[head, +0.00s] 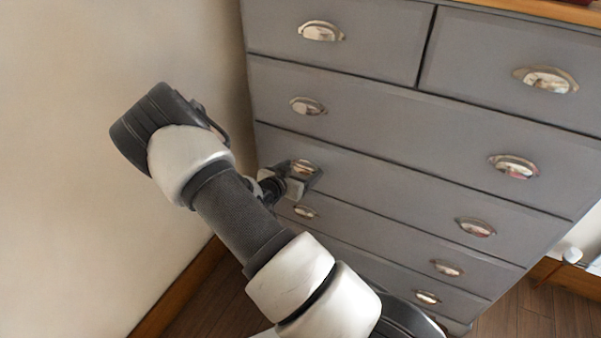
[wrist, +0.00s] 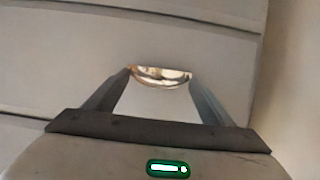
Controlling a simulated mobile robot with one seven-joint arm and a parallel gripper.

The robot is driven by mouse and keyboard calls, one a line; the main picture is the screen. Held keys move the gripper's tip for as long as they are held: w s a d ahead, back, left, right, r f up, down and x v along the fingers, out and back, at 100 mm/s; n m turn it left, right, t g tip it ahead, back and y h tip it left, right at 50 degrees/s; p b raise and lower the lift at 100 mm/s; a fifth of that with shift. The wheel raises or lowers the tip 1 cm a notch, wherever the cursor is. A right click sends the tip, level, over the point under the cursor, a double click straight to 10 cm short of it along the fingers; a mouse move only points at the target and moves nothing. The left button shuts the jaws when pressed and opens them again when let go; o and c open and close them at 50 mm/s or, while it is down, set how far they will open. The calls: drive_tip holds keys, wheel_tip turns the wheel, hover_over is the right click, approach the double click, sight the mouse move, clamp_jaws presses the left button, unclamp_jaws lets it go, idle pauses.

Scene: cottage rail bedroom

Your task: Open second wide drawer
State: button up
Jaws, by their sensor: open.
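The grey dresser has a row of small drawers on top and several wide drawers below. The second wide drawer (head: 390,198) looks shut, flush with its neighbours. It has a silver cup handle at its right (head: 475,227) and one at its left, partly behind my gripper (head: 304,174). In the wrist view, a silver cup handle (wrist: 162,76) lies between the tips of my open gripper (wrist: 160,80), one finger at each side. The fingertips are close to the handle's ends; I cannot tell whether they touch. Nothing is held.
The first wide drawer (head: 410,128) above and the third wide drawer (head: 380,240) below look shut. A plain wall (head: 70,220) stands close at the left of the dresser, with a wooden baseboard (head: 180,290). Wooden floor (head: 545,312) shows at the lower right.

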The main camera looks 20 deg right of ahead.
drive_tip(key=c, duration=1.3)
drive_tip(key=s+a+p, duration=0.1)
drive_tip(key=s+a, duration=0.4)
drive_tip(key=a, duration=0.1)
drive_tip(key=s+a+p, duration=0.1)
drive_tip(key=s+a, duration=0.4)
drive_tip(key=a, duration=0.1)
drive_tip(key=s+a+p, duration=0.2)
drive_tip(key=s+a, duration=0.3)
drive_tip(key=a, duration=0.2)
drive_tip(key=o, duration=1.3)
drive_tip(key=shift+a, duration=0.1)
drive_tip(key=p+v, duration=0.3)
drive_tip(key=v, duration=1.4)
drive_tip(key=shift+s+a, duration=0.15)
